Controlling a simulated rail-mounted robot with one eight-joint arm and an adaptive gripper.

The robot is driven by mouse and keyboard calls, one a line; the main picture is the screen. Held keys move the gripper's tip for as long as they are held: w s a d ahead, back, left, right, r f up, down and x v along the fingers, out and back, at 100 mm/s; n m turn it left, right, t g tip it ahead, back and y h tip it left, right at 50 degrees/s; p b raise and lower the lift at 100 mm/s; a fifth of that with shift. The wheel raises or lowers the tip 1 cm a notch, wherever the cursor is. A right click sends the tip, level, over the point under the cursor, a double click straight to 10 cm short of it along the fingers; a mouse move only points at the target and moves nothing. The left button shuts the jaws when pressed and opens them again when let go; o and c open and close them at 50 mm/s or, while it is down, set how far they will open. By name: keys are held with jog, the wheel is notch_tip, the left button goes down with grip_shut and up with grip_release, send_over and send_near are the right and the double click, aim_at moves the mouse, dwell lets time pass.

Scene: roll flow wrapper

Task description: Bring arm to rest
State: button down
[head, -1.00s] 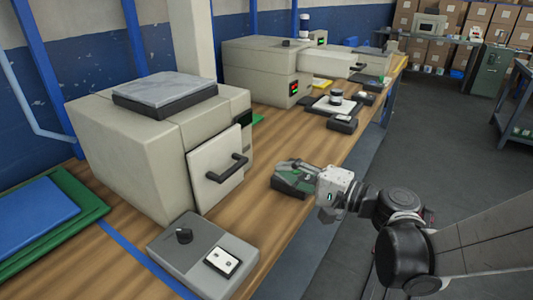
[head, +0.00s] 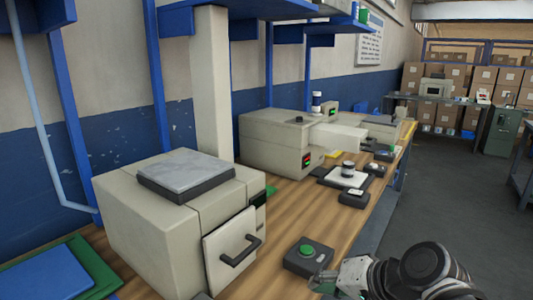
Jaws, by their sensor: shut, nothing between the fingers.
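My gripper (head: 322,284) is at the bottom of the head view, low and right of centre, with its fingers pointing left. It is shut with nothing in it. It is just in front of a dark box with a green button (head: 307,251) on the wooden bench. The picture does not settle whether the fingertips touch the box. The lower side of my gripper and arm is cut off by the picture edge.
A beige machine with a handled door (head: 232,252) stands left of my gripper. A longer beige machine (head: 272,147) and small dark boxes (head: 353,197) stand farther along the bench (head: 290,212). Open floor (head: 445,200) lies to the right.

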jog(key=s+d+r+n+h+p, duration=0.3)
jog(key=s+d+r+h, duration=0.2)
jog(key=s+d+h, duration=0.2)
jog(key=shift+d+r+n+p, duration=0.3)
jog(key=shift+d, duration=0.8)
jog(key=shift+s, duration=0.1)
dwell(0.5)
